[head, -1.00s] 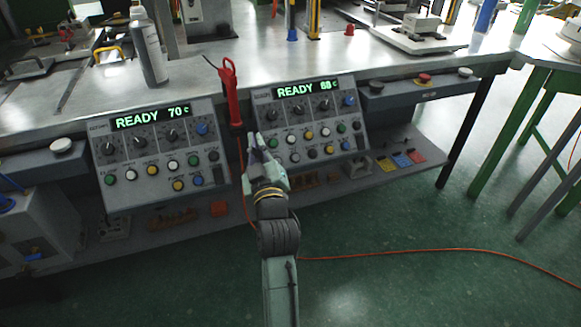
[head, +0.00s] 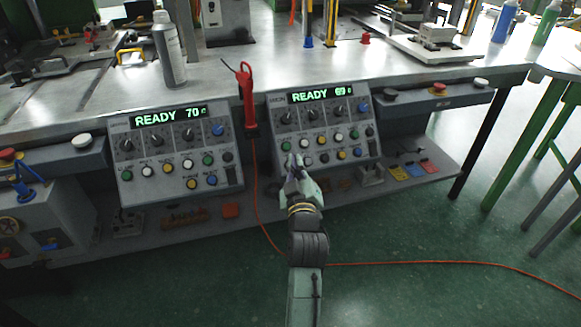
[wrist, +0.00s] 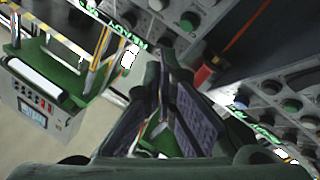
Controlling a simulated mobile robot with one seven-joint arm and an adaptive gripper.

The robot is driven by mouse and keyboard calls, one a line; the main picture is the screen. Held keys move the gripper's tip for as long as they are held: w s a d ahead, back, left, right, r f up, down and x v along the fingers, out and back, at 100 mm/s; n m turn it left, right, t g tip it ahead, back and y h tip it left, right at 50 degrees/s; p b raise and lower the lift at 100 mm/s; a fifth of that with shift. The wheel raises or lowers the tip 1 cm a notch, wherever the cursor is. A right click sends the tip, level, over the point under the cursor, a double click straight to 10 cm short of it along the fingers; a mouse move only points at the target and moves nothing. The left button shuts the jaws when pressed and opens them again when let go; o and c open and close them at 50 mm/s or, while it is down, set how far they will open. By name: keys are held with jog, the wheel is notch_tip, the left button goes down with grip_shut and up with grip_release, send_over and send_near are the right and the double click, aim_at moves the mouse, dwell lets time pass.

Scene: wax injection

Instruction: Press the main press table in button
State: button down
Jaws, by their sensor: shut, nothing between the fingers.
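In the wrist view the fingers point toward blurred, tilted panels.
A left control panel (head: 171,112) reads "READY 70". A red tool (head: 246,95) hangs between the panels, its orange cable running down to the floor. A grey bottle (head: 169,50) stands on the bench (head: 215,70). The lower shelf (head: 270,208) juts out below the panels.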

jog(key=w+a+f+b, duration=0.1)
jog(key=w+f+b, duration=0.1)
jog(key=w+f, duration=0.2)
jog(key=shift+w+a+f+b, duration=0.2)
jog(key=shift+w+a+b, duration=0.15)
jog(key=shift+w, duration=0.15)
dwell(1.2)
jog(key=shift+w+a+f, duration=0.1)
jog(key=shift+w+f, duration=0.15)
